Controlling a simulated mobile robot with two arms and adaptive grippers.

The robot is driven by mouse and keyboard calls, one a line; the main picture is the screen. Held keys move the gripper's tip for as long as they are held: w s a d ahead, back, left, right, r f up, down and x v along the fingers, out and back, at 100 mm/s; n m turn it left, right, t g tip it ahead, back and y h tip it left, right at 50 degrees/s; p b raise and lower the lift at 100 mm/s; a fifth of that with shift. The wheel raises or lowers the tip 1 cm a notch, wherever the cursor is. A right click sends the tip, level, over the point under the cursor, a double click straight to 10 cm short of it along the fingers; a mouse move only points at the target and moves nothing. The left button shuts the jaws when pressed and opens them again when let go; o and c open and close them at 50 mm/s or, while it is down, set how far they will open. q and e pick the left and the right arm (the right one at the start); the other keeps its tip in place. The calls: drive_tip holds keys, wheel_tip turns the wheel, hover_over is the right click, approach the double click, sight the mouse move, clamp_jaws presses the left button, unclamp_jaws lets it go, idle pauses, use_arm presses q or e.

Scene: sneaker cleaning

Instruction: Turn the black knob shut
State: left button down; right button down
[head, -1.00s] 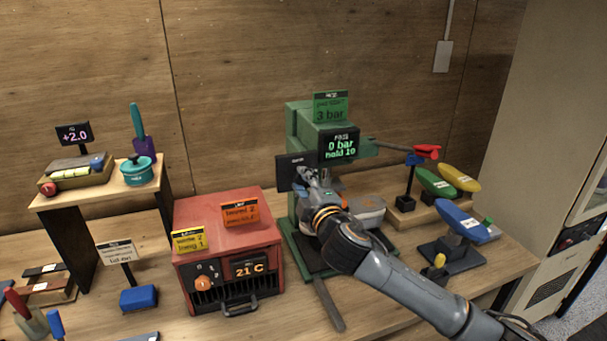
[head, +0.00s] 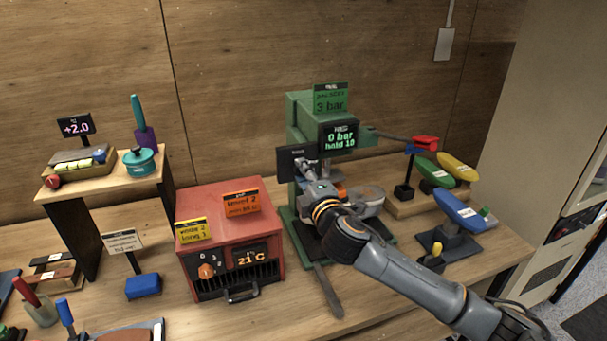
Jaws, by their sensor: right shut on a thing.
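A green press machine (head: 300,122) stands at the back middle, with a display reading "0 bar, hold 10". My right gripper (head: 308,172) is at the front of this machine, just below a small black plate (head: 291,163). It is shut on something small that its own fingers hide. That spot fits the black knob, but I cannot make out the knob or how far it is turned. My left gripper is not in view.
A red oven-like box (head: 215,228) with a "21 C" display stands left of the press. Blue, green and yellow shoe forms (head: 458,210) stand to the right. A wooden shelf (head: 105,183) is at the left. A grey lever (head: 328,292) juts forward from the press.

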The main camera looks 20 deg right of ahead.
drive_tip(key=c, duration=1)
unclamp_jaws()
drive_tip(key=s, duration=1.2)
drive_tip(key=shift+d, duration=0.2)
